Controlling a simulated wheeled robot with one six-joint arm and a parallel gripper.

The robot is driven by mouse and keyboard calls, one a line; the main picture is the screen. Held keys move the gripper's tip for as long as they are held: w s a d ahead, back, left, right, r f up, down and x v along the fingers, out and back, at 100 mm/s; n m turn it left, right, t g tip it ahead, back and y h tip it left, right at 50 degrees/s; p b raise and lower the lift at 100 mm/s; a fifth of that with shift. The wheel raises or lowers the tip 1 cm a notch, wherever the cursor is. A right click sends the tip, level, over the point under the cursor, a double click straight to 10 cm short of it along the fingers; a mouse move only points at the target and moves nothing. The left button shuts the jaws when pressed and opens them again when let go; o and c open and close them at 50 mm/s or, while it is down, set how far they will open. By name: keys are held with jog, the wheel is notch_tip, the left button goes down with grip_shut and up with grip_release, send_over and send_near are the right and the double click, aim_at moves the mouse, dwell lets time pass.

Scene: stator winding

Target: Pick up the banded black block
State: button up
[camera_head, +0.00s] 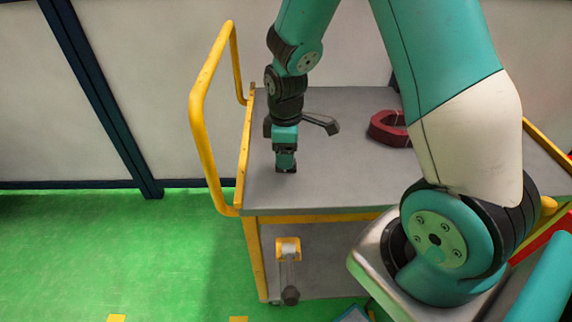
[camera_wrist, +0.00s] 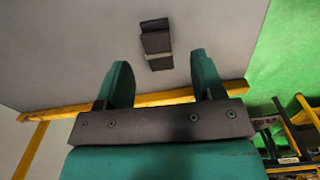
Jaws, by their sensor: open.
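The banded black block (camera_wrist: 156,44) lies on the grey cart top in the wrist view, dark with a light band across its middle. It sits ahead of my gripper (camera_wrist: 159,78), whose two teal fingers are open and apart, with nothing between them. In the head view my gripper (camera_head: 286,165) points down over the left part of the cart top. A small dark patch shows at its fingertips there. My gripper largely hides the block in that view.
A dark red ring-shaped part (camera_head: 388,128) lies on the cart top (camera_head: 340,185), partly behind my arm. The cart's yellow handle (camera_head: 202,110) rises at the left. A lower shelf (camera_head: 325,270) and green floor (camera_head: 120,260) lie below. The cart top's front middle is clear.

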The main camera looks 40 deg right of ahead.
notch_tip(320, 180, down, 3)
jog(key=shift+d+f, duration=0.1)
jog(key=shift+f, duration=0.1)
jog(key=shift+c, duration=0.4)
jog(key=c, duration=0.9)
